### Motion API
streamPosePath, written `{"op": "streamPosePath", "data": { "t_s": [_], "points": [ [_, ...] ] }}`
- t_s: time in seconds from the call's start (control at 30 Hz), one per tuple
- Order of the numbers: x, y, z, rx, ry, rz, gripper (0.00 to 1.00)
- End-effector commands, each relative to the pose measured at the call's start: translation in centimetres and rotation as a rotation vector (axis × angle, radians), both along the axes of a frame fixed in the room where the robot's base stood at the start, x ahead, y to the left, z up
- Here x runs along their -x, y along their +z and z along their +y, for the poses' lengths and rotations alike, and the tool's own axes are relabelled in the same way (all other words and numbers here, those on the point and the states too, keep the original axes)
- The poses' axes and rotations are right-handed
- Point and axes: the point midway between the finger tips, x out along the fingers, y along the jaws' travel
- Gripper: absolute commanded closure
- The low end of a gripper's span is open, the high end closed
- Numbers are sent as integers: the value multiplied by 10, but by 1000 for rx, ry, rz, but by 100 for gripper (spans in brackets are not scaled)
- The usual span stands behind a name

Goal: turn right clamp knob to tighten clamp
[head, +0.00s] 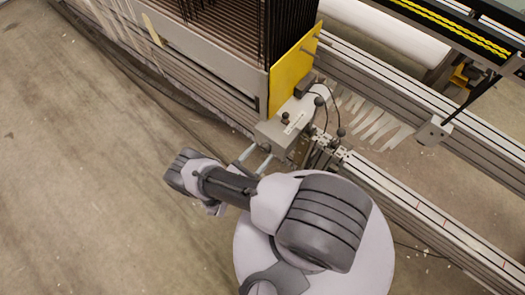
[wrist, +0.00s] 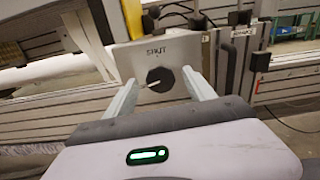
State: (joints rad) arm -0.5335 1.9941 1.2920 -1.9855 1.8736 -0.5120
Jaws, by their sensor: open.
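A round black knob (wrist: 160,79) with a white pointer line sits on the front of a grey metal box (wrist: 133,62). I cannot tell from the label above it whether this is the right clamp knob. My gripper (wrist: 160,76) is open, with one finger on each side of the knob and clear gaps between. The fingers appear short of closing around it; contact is not visible. In the head view, my gripper (head: 262,151) points at the grey box (head: 270,132), and the knob's face is hidden.
A yellow plate (head: 290,75) stands behind the box, next to the frame of dark warp bars (head: 290,25). Thin black cables (head: 328,98) loop over the box. Metal rails (head: 430,205) run to the right. Open floor (head: 90,190) lies to the left.

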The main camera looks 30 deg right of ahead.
Motion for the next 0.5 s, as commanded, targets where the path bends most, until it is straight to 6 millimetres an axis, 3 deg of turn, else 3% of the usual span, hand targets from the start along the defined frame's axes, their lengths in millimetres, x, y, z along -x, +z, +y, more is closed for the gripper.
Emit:
{"op": "streamPosePath", "data": {
  "t_s": [0.2, 0.43, 0.5],
  "points": [
    [-6, 0, -18, 0, -1, -1, 37],
    [-6, 0, -18, 0, -1, -1, 37],
    [-6, 0, -18, 0, -1, -1, 47]
  ]
}}
